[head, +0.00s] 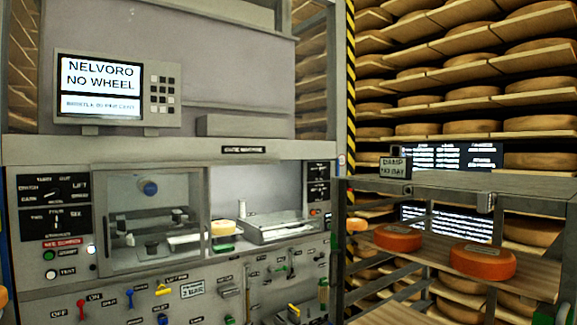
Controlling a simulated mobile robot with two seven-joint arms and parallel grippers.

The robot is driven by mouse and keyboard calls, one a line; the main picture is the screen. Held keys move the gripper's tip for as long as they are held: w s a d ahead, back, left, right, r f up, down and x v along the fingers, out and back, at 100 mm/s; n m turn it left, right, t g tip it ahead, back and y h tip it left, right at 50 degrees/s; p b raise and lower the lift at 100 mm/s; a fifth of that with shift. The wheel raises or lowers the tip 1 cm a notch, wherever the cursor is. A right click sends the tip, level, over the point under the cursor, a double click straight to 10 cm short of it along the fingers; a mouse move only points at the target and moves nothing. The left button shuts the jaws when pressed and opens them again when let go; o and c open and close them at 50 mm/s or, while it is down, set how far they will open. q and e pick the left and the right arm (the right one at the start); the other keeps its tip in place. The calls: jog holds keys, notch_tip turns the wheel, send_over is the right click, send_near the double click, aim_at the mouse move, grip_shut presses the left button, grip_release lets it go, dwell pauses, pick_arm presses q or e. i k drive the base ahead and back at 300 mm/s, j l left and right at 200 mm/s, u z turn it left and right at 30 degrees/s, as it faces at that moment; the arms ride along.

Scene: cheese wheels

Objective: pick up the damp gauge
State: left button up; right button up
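The damp gauge (394,167) is a small dark box with a pale label face, on which I read "DAMP" above a second line that looks like "NO DAY". It stands upright on the grey top shelf (530,187) of a rack at the right, near that shelf's left end. A small dark part sticks up from its top. Neither of my grippers shows in the head view, so nothing of mine is seen near the gauge.
Orange cheese wheels (482,261) lie on a wooden board below the top shelf. A grey machine (215,150) fills the left, with a screen (101,88) reading "NELVORO NO WHEEL", switches and levers. Tall shelves of cheese wheels (470,127) stand behind. The top shelf right of the gauge looks mostly clear.

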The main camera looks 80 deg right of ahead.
aim_at(399, 167)
jog(key=z, duration=3.25)
jog(key=i+j+z, duration=0.1)
jog(key=j, duration=0.25)
jog(key=i+j+z, duration=0.1)
jog(key=i+j, duration=0.15)
jog(key=i+j+z, duration=0.15)
jog(key=j, duration=0.3)
jog(key=i+j+z, duration=0.1)
jog(key=j, duration=0.25)
jog(key=i+j+z, duration=0.1)
jog(key=j, duration=0.3)
jog(key=i+j+z, duration=0.1)
jog(key=i+j, duration=0.15)
jog(key=j, duration=0.15)
